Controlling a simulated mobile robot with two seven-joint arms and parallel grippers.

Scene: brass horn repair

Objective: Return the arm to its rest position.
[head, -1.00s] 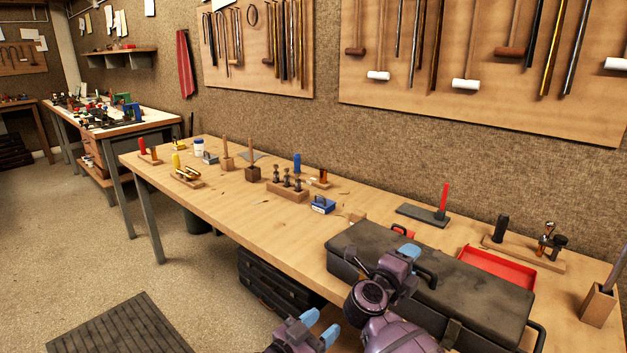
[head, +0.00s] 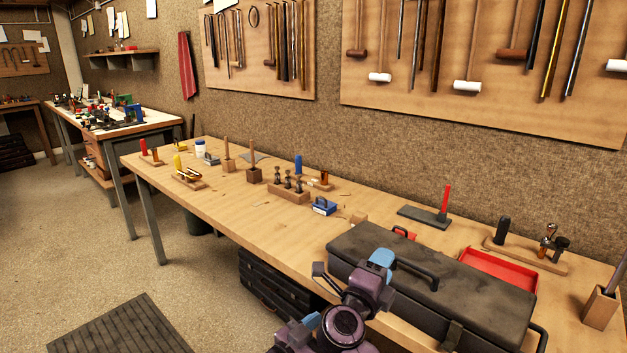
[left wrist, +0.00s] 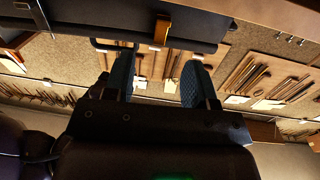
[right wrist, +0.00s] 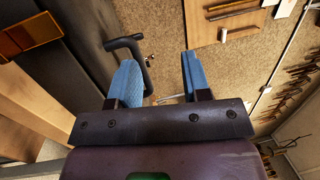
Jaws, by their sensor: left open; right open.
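My right gripper (head: 381,262) is open and empty, above the near left part of the dark toolbox (head: 470,290). Its two blue fingers stand apart in the right wrist view (right wrist: 158,80), with nothing between them. My left gripper (head: 308,322) is low at the front of the workbench (head: 225,210), partly hidden behind my right arm. The left wrist view (left wrist: 158,82) shows its blue fingers apart and nothing held.
The toolbox handle (head: 418,271) is close beside my right gripper. A red tray (head: 498,268) lies behind the toolbox. A wooden block with several dark tools (head: 288,191) and a blue box (head: 324,206) stand farther left. The floor (head: 90,240) left of the bench is largely open.

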